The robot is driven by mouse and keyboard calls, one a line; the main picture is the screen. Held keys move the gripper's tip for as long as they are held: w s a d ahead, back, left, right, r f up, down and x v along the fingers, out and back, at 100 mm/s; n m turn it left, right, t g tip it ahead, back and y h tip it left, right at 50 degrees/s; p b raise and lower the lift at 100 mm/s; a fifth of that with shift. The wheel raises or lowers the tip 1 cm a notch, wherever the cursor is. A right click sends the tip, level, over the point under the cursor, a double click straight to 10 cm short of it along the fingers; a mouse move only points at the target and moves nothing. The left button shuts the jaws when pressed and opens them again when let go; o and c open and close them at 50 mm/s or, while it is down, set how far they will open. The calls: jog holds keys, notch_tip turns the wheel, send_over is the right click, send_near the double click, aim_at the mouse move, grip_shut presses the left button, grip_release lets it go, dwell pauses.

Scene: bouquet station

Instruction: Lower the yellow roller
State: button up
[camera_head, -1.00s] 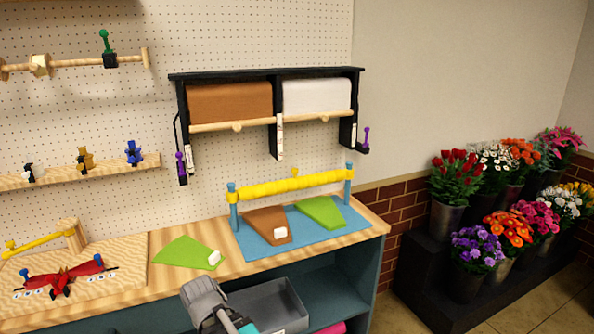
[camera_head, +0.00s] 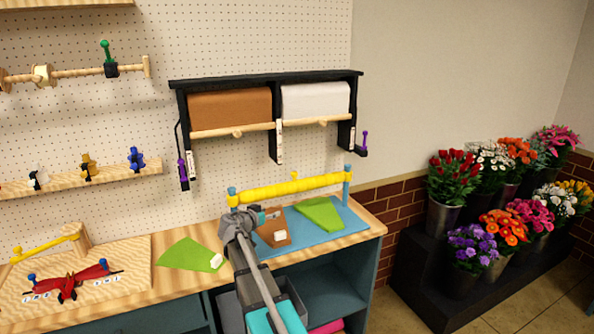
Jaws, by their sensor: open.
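The yellow roller (camera_head: 290,188) spans level between two blue posts, the left one (camera_head: 232,198) and the right one (camera_head: 347,180), above a blue mat (camera_head: 322,236). It has a small yellow knob on top near its middle. A brown sheet (camera_head: 272,232) and a green sheet (camera_head: 320,212) lie on the mat beneath and in front of it. My gripper (camera_head: 258,216) is open, just in front of and below the roller's left end. It hides part of the mat and the brown sheet's left side. I cannot tell whether it touches anything.
Another green sheet (camera_head: 188,254) lies on the wooden bench left of my arm. A red toy-like piece (camera_head: 68,280) sits on a board farther left. A black rack with brown and white paper rolls (camera_head: 230,108) hangs above. A grey bin (camera_head: 290,298) is below the bench.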

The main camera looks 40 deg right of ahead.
jog(key=m+t+h+p, duration=0.1)
jog(key=t+h, duration=0.1)
send_near(293, 175)
jog(key=a, duration=0.2)
jog(key=shift+s+a, duration=0.15)
jog(key=shift+s, duration=0.3)
jog(key=x, duration=1.3)
jog(key=shift+w+d, duration=0.1)
jog(key=shift+d, duration=0.25)
grip_shut()
